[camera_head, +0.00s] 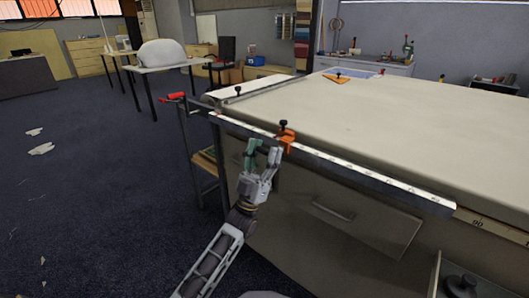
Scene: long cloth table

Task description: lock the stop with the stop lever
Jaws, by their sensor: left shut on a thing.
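The orange stop (287,136) sits on the long metal rail (340,171) along the table's near edge. A black knob (283,124) stands up on top of it. My left gripper (265,151) is at the front left of the stop, just below the rail, with its fingers pointing up. It is shut on a small part at the stop's front, which seems to be the stop lever; the fingers hide most of it. I cannot tell the lever's angle. My right gripper is not in view.
The rail carries a white measuring scale and runs toward the right front. A red handle (174,97) sticks out at the table's left end. An orange triangular piece (336,79) lies at the back of the cloth table (400,120).

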